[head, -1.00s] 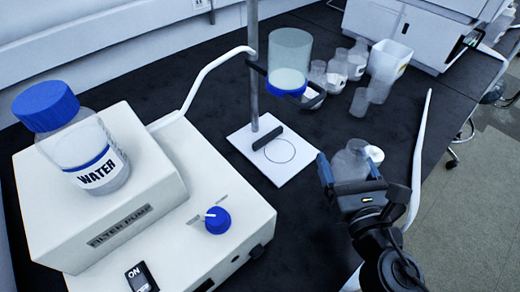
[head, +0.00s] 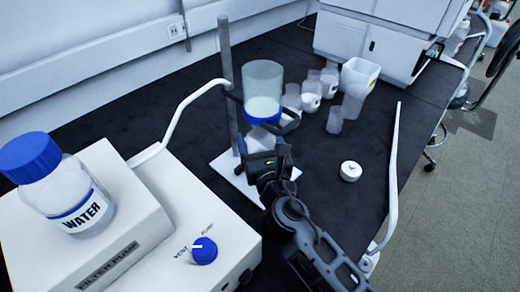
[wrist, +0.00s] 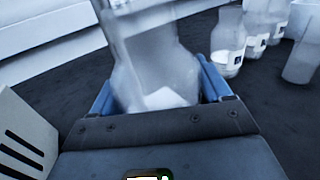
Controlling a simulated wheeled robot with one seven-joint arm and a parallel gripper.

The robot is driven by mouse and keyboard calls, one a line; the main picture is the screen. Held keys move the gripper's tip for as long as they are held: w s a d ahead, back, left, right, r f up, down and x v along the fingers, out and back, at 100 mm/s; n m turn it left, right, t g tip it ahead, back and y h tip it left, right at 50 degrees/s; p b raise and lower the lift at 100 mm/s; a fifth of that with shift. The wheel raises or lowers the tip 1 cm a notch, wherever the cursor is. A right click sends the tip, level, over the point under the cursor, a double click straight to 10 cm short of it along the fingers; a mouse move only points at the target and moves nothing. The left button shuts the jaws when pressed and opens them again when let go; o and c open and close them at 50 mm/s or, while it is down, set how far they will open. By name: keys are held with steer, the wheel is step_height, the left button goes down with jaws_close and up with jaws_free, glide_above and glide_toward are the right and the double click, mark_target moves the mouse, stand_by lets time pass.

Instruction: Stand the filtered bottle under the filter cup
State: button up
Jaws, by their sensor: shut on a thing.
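The filter cup (head: 262,82), a clear cylinder with a blue bottom ring and white filter, is held by a clamp on the grey stand rod (head: 228,80). Below it is the stand's white base plate (head: 229,165), largely hidden by my arm. My gripper (head: 268,156) is just below the cup in the head view. In the wrist view its blue fingers are shut on a clear bottle (wrist: 155,78) with something white in its bottom. The bottle is mostly hidden by the gripper in the head view; whether it touches the plate cannot be told.
The white filter pump (head: 130,215) carries a blue-capped water bottle (head: 60,190) at left. Several small bottles (head: 311,98) and beakers (head: 335,120) stand behind the stand. A white cap (head: 350,171) lies on the dark bench.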

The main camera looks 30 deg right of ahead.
steer(key=shift+f+b, duration=0.6)
steer(key=shift+f, duration=1.15)
steer(key=shift+f, duration=0.1)
steer(key=o, duration=1.1)
steer(key=shift+s, duration=0.1)
steer(key=b+v, duration=0.1)
steer(key=v, duration=1.1)
steer(key=shift+d, duration=0.1)
